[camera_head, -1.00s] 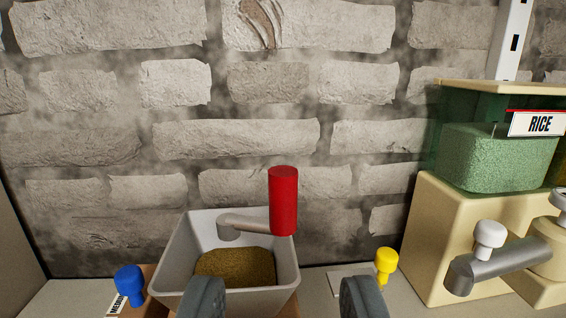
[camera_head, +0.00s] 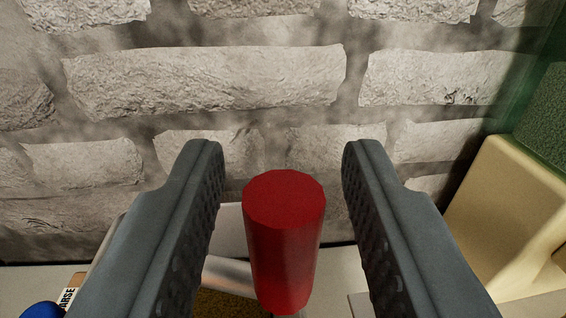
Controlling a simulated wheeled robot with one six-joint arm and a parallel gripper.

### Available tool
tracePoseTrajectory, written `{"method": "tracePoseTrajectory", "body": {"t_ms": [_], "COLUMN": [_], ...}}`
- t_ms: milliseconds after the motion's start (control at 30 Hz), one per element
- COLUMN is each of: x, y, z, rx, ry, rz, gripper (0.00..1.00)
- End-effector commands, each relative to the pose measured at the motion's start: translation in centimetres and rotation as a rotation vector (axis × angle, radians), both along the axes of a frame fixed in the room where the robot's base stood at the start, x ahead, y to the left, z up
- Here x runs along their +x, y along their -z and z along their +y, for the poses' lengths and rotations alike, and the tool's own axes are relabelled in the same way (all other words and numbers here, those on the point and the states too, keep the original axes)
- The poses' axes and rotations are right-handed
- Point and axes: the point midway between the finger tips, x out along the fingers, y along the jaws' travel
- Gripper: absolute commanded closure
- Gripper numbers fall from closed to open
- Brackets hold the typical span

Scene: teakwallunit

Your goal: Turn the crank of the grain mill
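The grain mill's crank has an upright red cylindrical handle (camera_head: 284,240), close to the camera at the lower middle. Its grey metal crank arm (camera_head: 228,274) runs left from the handle's lower part. My gripper (camera_head: 282,165) is open, with one finger on each side of the red handle. Gaps show between the handle and both fingers, so I see no contact.
A whitewashed brick wall (camera_head: 205,80) stands close behind the mill. At right is a cream block (camera_head: 505,215) with a green container (camera_head: 545,110) above it. A blue knob (camera_head: 42,311) and a partly readable label (camera_head: 68,298) show at lower left.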

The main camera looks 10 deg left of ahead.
Motion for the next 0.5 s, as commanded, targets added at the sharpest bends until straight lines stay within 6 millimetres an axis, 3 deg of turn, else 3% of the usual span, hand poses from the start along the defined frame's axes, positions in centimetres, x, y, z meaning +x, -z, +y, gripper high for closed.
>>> {"method": "tracePoseTrajectory", "body": {"t_ms": [167, 333, 500], "x": [-0.01, -0.02, -0.02], "y": [0.01, 0.01, 0.02], "z": [0.0, -0.01, -0.02], "rx": [0.0, 0.0, 0.0], "ry": [0.0, 0.0, -0.001], "rz": [0.0, 0.0, 0.0], "gripper": [0.65, 0.98, 1.0]}}
